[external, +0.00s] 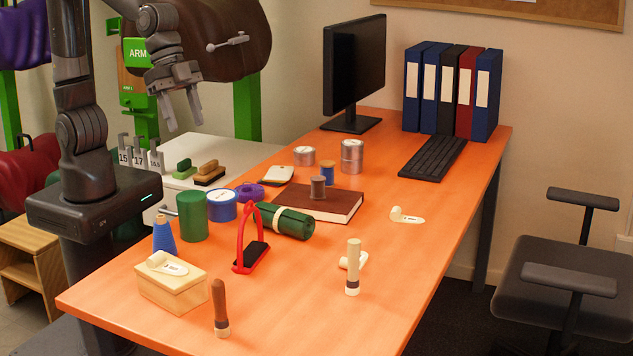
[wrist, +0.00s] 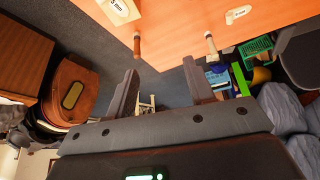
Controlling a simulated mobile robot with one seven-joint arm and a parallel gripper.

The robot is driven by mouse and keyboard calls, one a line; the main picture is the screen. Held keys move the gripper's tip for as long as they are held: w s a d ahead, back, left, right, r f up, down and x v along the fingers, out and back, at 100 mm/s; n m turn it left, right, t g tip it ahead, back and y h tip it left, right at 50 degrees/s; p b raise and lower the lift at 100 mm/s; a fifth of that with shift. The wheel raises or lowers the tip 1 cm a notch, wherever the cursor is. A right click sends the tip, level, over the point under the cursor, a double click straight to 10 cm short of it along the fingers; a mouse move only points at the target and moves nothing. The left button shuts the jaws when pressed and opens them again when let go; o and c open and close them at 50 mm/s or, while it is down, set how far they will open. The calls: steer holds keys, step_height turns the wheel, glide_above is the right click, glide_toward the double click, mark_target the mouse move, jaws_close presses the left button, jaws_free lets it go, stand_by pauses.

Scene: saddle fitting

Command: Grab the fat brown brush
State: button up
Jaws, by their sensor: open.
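A brown-handled brush (external: 219,305) stands upright near the front edge of the orange table, with a dark band and pale tip at its foot. It also shows in the wrist view (wrist: 137,43), at the table edge. A pale-handled one (external: 353,265) stands to its right. Two oblong brushes, one brown (external: 209,170) and one green (external: 183,166), lie on the white cabinet. My gripper (external: 182,117) is open and empty, high above the cabinet and well away from the upright brush. The wrist view shows its two fingers (wrist: 160,68) spread, with nothing between them.
Near the upright brown brush are a wooden box (external: 172,292), a red stirrup (external: 241,240), a blue thread cone (external: 164,235) and a green roll (external: 286,221). A brown book (external: 335,204) lies farther back. The table's front right is clear.

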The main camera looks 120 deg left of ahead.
steer(key=w+d+f+m, duration=0.2)
steer(key=w+d+f, duration=0.5)
steer(key=w+d, duration=0.15)
steer(key=m+g, duration=0.1)
glide_toward(221, 318)
steer(key=shift+h, duration=0.4)
steer(key=x, duration=0.5)
steer(key=shift+w+a+f, duration=0.2)
steer(key=shift+w+a, duration=0.1)
steer(key=shift+w, duration=0.15)
jaws_close()
